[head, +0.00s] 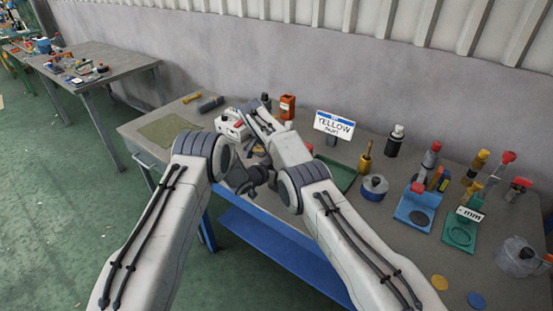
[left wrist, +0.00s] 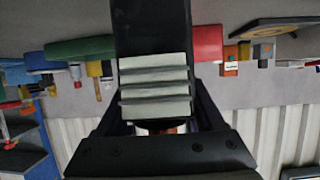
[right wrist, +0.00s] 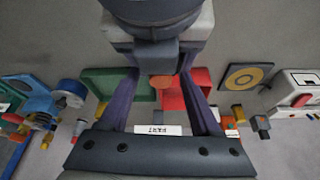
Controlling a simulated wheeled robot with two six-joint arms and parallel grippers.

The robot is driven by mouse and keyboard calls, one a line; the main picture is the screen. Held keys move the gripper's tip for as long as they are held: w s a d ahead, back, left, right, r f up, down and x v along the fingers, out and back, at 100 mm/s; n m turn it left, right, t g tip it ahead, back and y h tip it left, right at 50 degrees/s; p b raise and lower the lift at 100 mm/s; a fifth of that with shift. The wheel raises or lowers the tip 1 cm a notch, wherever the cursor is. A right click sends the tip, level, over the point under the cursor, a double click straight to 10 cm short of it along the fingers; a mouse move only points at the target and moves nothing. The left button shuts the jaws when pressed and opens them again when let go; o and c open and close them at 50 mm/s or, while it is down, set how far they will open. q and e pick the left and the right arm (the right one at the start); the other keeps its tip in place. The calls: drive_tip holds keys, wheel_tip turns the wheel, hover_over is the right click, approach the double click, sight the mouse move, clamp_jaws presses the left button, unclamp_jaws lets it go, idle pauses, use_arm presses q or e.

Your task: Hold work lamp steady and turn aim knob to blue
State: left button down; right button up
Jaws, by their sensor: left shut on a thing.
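My left gripper (head: 257,178) is partly behind my right arm in the head view. In the left wrist view its dark fingers are shut on a black part with light grey ribs (left wrist: 155,87), which looks like part of the work lamp. In the right wrist view my right gripper (right wrist: 162,72) has its fingers wide apart. A small orange-brown round end (right wrist: 162,82), possibly the aim knob, shows between them, with clear gaps on both sides. A dark rounded body fills the top of that view. The lamp as a whole and any blue mark are hidden.
A white and red box (head: 232,125), an orange holder (head: 287,106) and a "YELLOW PART" sign (head: 334,125) stand towards the bench's back. Blue (head: 417,212) and green (head: 461,231) fixtures and several tools crowd the right. An olive mat (head: 168,130) lies at the left.

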clamp_jaws()
drive_tip(key=shift+w+r+n+y, duration=0.1)
drive_tip(key=shift+n+y, duration=0.2)
drive_tip(key=shift+n, duration=0.2)
drive_tip(key=shift+d+n+t+y, duration=0.1)
drive_tip(key=shift+n+t+y, duration=0.25)
drive_tip(key=shift+n, duration=0.9)
drive_tip(key=shift+n+t+y, duration=0.25)
drive_tip(key=shift+n+y, duration=0.2)
drive_tip(key=shift+n, duration=0.8)
drive_tip(key=shift+o, duration=0.9)
unclamp_jaws()
drive_tip(key=v, duration=1.2)
